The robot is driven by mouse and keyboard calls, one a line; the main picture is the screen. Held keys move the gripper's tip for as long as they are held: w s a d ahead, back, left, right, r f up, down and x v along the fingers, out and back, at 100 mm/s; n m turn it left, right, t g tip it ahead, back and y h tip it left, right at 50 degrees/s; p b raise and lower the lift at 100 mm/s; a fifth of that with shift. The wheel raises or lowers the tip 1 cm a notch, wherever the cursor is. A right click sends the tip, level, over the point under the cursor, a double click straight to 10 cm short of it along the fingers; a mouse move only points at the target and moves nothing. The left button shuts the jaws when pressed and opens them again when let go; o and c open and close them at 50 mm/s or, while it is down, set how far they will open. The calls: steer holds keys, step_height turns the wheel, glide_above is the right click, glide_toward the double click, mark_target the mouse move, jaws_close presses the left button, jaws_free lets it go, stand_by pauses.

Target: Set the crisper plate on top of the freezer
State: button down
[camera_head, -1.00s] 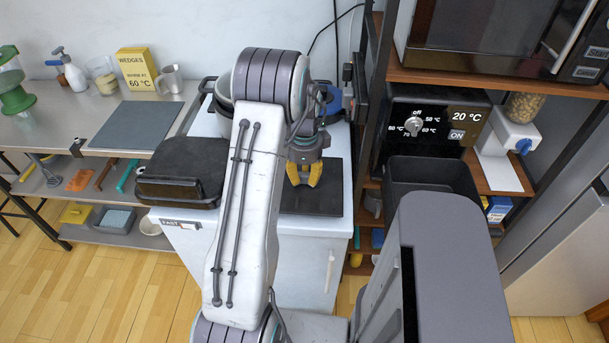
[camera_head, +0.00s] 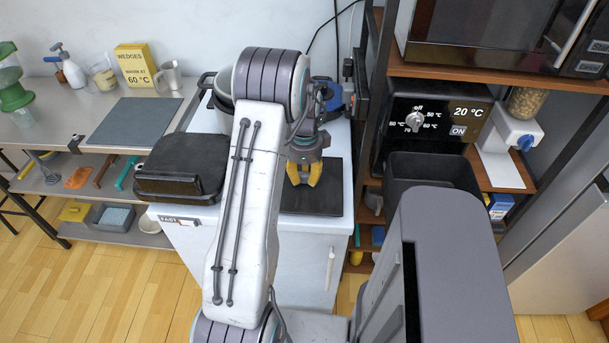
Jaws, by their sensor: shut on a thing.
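A white freezer (camera_head: 265,245) with a label on its front edge stands in the middle, partly hidden behind my arm. A flat dark square plate (camera_head: 318,203), which I take to be the crisper plate, is at the right part of the freezer top. My gripper (camera_head: 303,184) points down with its yellow fingertips over the plate's middle, and is shut on it. The fingers hide where they grip, and I cannot tell whether the plate rests fully on the freezer.
A shelf with a black warmer (camera_head: 432,118) and an open dark bin (camera_head: 430,170) stands right. A steel table (camera_head: 60,118) with a grey mat (camera_head: 135,122) is left.

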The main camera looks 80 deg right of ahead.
steer(key=shift+f, duration=0.2)
stand_by(0.4)
steer(key=c, duration=1)
jaws_free()
steer(key=shift+c, duration=0.2)
steer(key=c, duration=0.4)
steer(key=shift+o, duration=0.2)
steer(key=shift+r+p, duration=0.3)
steer(key=shift+r, duration=0.45)
steer(key=shift+r, duration=0.15)
step_height(320, 180, up, 13)
steer(key=p, duration=0.9)
